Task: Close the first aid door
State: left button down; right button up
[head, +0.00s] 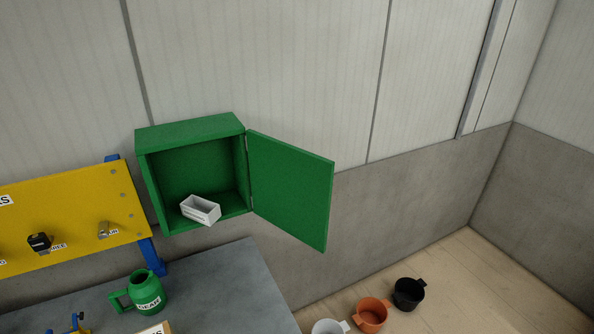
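The green first aid cabinet (190,131) hangs on the wall near the middle of the head view. Its door (291,190) is hinged on the right side and stands wide open, swung out to the right. A small white open box (201,211) sits inside on the cabinet floor, near the front edge. Neither of my grippers shows in the head view.
A grey table (215,284) stands below the cabinet with a green labelled jug (148,290) on it. A yellow tool board (75,215) is at the left. Black (408,294), orange (370,314) and white (328,327) buckets stand on the floor at lower right.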

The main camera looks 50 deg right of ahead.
aim_at(291, 187)
jog(key=l+u, duration=0.1)
jog(key=l, duration=0.35)
jog(key=k+l+u, duration=0.1)
jog(key=l, duration=0.4)
jog(key=k+l, duration=0.1)
jog(key=l, duration=0.35)
jog(key=l+u, duration=0.15)
jog(key=l, duration=0.3)
jog(key=k+l+u, duration=0.1)
jog(key=l, duration=0.35)
jog(key=k+l+u, duration=0.1)
jog(key=l, duration=0.3)
jog(key=k+l+u, duration=0.1)
jog(key=k+l, duration=0.15)
jog(key=l, duration=0.2)
